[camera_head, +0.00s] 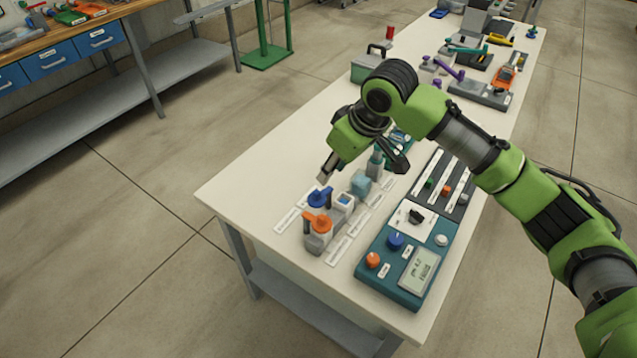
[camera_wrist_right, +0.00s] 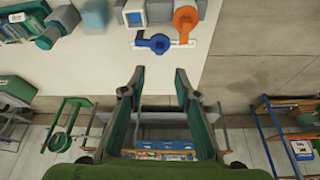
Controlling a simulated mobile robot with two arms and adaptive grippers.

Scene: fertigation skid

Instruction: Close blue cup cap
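The blue cap (camera_head: 320,196), round with a short tab, is at the near left part of the bench, beside the orange cap (camera_head: 317,222). The blue cap also shows in the right wrist view (camera_wrist_right: 157,43), beyond the fingertips. A grey cup-like block with a blue square top (camera_head: 344,199) stands right of it. I cannot tell whether the blue cap is seated or open. My right gripper (camera_head: 362,168) is open and empty above the bench, with its fingers apart in the wrist view (camera_wrist_right: 154,80), not touching the cap. My left gripper is out of view.
A teal control panel (camera_head: 408,290) with knobs and a display lies right of the cups. A pale blue block (camera_head: 361,183) and a teal bottle (camera_head: 375,163) stand behind them. A green box (camera_head: 368,66) is farther back. The bench is bare at left.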

